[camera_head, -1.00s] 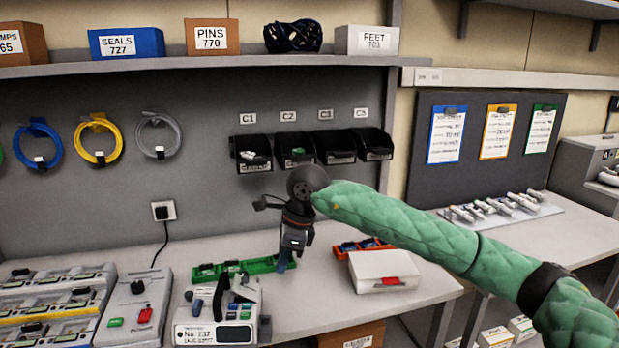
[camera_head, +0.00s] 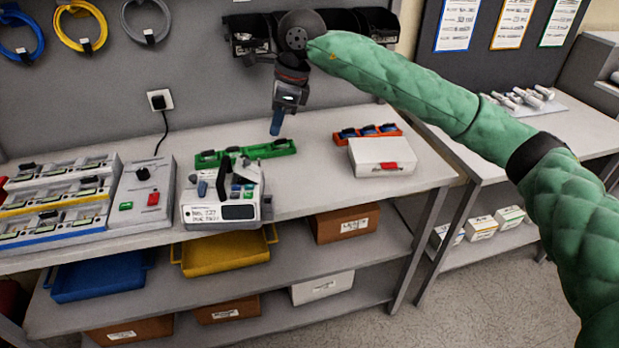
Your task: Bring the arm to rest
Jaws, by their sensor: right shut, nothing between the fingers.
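My right arm in a green quilted sleeve (camera_head: 430,85) reaches in from the right over the workbench. My right gripper (camera_head: 276,124) hangs from its black wrist and points down, its blue fingertips together with nothing between them. It is above the bench, behind the white infusion pump (camera_head: 237,212) and near the right end of the green tray (camera_head: 277,148). The pump stands at the bench's front with its black handle raised. My left gripper is not in view.
A white case (camera_head: 382,156) and an orange tray (camera_head: 368,133) are right of the gripper. A grey control box (camera_head: 141,190) and a rack of modules (camera_head: 57,205) are at left. Black bins (camera_head: 345,22) hang behind the wrist. Lower shelves hold a yellow tray (camera_head: 226,250) and boxes.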

